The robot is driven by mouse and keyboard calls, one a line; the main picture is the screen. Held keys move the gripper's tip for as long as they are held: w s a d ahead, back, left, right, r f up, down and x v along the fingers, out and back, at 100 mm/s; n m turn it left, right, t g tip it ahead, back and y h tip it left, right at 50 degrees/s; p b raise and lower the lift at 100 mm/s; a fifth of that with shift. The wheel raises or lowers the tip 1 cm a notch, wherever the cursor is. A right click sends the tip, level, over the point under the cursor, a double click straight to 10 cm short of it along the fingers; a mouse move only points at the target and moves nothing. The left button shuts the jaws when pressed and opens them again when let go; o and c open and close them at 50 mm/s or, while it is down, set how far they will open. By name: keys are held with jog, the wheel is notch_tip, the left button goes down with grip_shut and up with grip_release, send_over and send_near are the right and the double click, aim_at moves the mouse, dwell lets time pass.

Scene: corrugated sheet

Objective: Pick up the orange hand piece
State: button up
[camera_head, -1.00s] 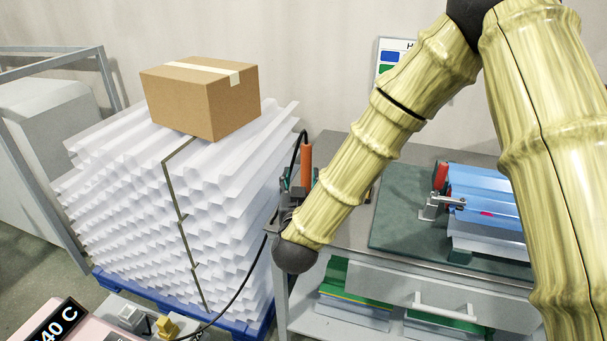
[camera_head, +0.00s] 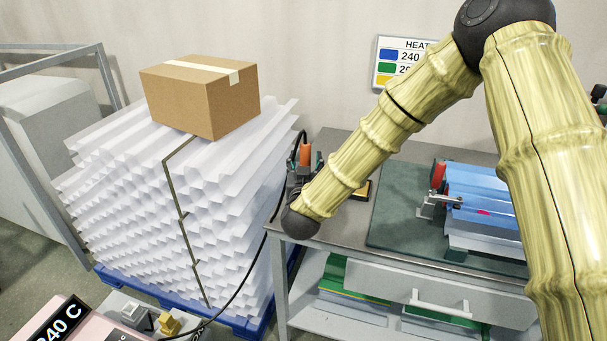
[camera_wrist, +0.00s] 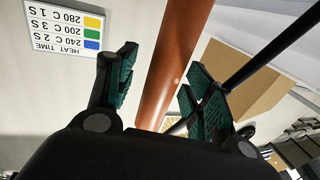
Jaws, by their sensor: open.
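The orange hand piece (camera_head: 305,152) stands upright at the left end of the grey workbench, with a black cable at its top; its lower part is hidden behind my gripper and arm. In the wrist view it is a long orange-brown cylinder (camera_wrist: 178,55) running between the two fingers. My gripper (camera_wrist: 162,62) is open, with one dark green pad on each side of the hand piece. A gap shows on the left side; whether the right finger touches it I cannot tell. In the head view my gripper is small and partly hidden.
A strapped stack of white corrugated sheets (camera_head: 130,215) with a cardboard box (camera_head: 205,100) on top stands close on the left. A clamp fixture with blue sheet (camera_head: 480,185) sits on a green mat (camera_head: 395,225) at right. The black cable (camera_head: 250,275) hangs between stack and bench.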

aim_at(305, 144)
jog(key=c, duration=1.1)
notch_tip(305, 144, up, 9)
jog(key=shift+r+b, duration=0.15)
jog(key=shift+b, duration=0.35)
jog(key=shift+r+p, duration=0.7)
jog(key=shift+r, duration=0.75)
jog(key=shift+a+f, duration=0.1)
